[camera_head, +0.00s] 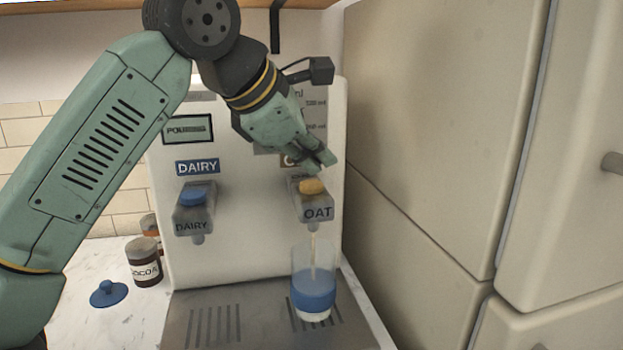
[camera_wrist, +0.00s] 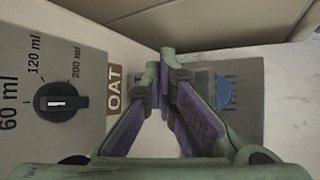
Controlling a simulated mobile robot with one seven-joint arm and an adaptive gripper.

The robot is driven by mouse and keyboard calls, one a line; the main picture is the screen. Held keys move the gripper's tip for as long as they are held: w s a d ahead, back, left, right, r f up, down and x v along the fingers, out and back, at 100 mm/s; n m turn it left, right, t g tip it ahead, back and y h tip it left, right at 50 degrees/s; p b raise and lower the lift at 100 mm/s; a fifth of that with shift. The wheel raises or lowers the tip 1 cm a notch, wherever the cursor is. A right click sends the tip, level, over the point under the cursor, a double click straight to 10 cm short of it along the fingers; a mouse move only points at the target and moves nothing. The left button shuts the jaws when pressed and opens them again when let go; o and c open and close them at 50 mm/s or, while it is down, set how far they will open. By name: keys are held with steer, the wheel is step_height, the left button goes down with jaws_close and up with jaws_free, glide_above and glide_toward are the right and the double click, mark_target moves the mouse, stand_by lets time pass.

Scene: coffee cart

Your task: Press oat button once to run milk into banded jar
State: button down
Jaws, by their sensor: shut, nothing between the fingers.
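The oat button (camera_head: 312,187) is a yellow-orange cap on top of the grey OAT spout (camera_head: 317,212) in the head view. My gripper (camera_head: 324,159) is shut and empty, with its fingertips just above the button; I cannot tell whether they touch it. In the wrist view my gripper (camera_wrist: 166,60) hides the button. The banded jar (camera_head: 313,285) is clear glass with a wide blue band and stands upright under the oat spout. A thin pale stream runs from the spout into it, and some white milk shows at its bottom. Its blue band also shows in the wrist view (camera_wrist: 226,93).
The dairy spout (camera_head: 194,212) with its blue button (camera_head: 193,196) is to the left. A volume dial (camera_wrist: 60,102) shows in the wrist view. Cream cabinets (camera_head: 440,120) stand close on the right.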

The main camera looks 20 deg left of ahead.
mark_target(315, 186)
step_height(315, 186, up, 5)
steer(key=p, duration=0.4)
stand_by(0.9)
